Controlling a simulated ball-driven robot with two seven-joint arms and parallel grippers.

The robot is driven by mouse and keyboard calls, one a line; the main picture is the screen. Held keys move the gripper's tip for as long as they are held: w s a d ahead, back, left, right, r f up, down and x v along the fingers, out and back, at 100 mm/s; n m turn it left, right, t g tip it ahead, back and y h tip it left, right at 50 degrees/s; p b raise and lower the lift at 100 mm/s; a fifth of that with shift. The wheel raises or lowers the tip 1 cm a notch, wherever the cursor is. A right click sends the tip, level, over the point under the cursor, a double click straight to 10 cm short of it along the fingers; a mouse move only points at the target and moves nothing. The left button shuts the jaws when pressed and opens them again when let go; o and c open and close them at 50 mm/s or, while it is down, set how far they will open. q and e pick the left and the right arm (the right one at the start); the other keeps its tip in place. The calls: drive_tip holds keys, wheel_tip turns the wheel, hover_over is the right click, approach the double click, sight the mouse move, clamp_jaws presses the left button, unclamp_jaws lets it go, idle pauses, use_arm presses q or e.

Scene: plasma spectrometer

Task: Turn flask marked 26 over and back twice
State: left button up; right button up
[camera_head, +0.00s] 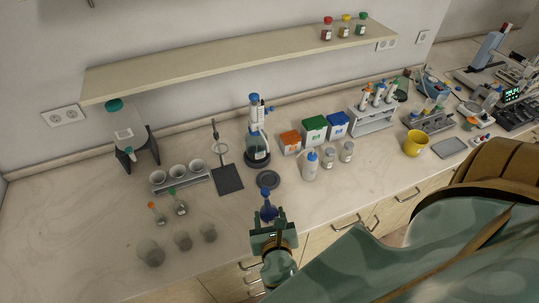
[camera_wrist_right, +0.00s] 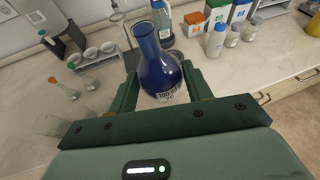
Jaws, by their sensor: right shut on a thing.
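A round flask of dark blue liquid (camera_head: 268,211) is between the fingers of my right gripper (camera_head: 268,236), near the bench's front edge. In the right wrist view the flask (camera_wrist_right: 160,72) has its neck up, leaning slightly left in the picture. The gripper (camera_wrist_right: 160,95) is shut on its round body, one finger on each side. A white printed label shows low on the flask; I read "100", but the smaller marking below is not clear. My left gripper is not in view.
A dark round base (camera_head: 268,179) lies just behind the flask. A bottle-top dispenser (camera_head: 257,145) and a white bottle (camera_head: 310,168) stand farther back. Two small stoppered flasks (camera_head: 180,207) and several glass beakers (camera_head: 182,241) stand to the left. A shelf (camera_head: 230,62) hangs above the bench.

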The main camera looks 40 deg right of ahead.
drive_tip(key=a+m+t+y+b, duration=0.1)
drive_tip(key=m+b, duration=0.1)
drive_tip(key=m+t+y+b, duration=0.1)
drive_tip(key=m+b, duration=0.2)
drive_tip(key=w+a+m+y+b, duration=0.1)
drive_tip(key=m+b, duration=0.2)
drive_tip(key=shift+a+r+t, duration=0.3)
drive_tip(key=shift+r+t, duration=0.1)
drive_tip(key=m+t+b, duration=0.1)
drive_tip(key=m+b, duration=0.1)
drive_tip(key=b, duration=0.1)
drive_tip(key=m+t+y+b, duration=0.1)
drive_tip(key=m+b, duration=0.1)
drive_tip(key=b, duration=0.2)
drive_tip(key=shift+y, duration=0.3)
